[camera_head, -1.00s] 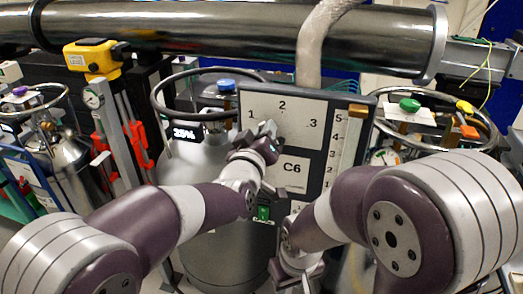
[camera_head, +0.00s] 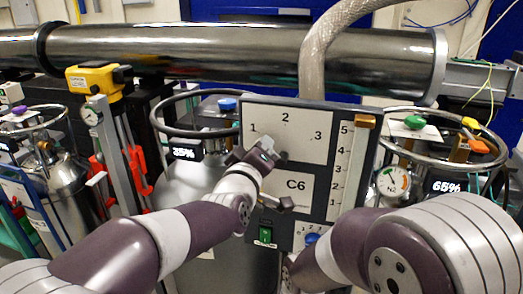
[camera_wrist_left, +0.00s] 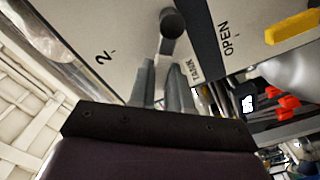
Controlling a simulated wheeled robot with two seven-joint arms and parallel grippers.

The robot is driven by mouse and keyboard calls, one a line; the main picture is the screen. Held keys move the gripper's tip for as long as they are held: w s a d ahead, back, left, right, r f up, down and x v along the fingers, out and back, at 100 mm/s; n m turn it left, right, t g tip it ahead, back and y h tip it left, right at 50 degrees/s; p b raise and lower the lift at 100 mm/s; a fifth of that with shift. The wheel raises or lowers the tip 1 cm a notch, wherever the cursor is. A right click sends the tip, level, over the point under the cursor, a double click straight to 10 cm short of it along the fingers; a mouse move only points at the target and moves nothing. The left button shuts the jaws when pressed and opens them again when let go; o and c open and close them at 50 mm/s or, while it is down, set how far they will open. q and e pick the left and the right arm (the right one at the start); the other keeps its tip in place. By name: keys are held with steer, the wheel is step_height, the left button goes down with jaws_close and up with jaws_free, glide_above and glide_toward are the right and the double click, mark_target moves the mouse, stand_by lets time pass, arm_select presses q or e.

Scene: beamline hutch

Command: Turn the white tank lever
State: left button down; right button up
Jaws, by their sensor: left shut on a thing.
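A dark panel (camera_head: 349,103) with a white plate numbered 1, 2 and 3 (camera_head: 303,125) stands in the middle of the head view. My left gripper (camera_head: 268,148) is at this plate, below the 2. In the head view the gripper mostly hides this lever. My right arm reaches the bottom edge there; its gripper is out of view.
A second dark knob (camera_head: 287,204) juts out below the card. Tanks with ring guards (camera_head: 170,105) flank the panel. A steel pipe (camera_head: 230,55) runs behind.

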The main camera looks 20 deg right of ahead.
arm_select(q)
steer(key=c, duration=1.1)
jaws_free()
steer(key=shift+o, duration=0.2)
steer(key=b+v, duration=0.2)
steer(key=v, duration=1)
steer(key=shift+s+a+b, duration=0.25)
steer(key=shift+b, duration=0.1)
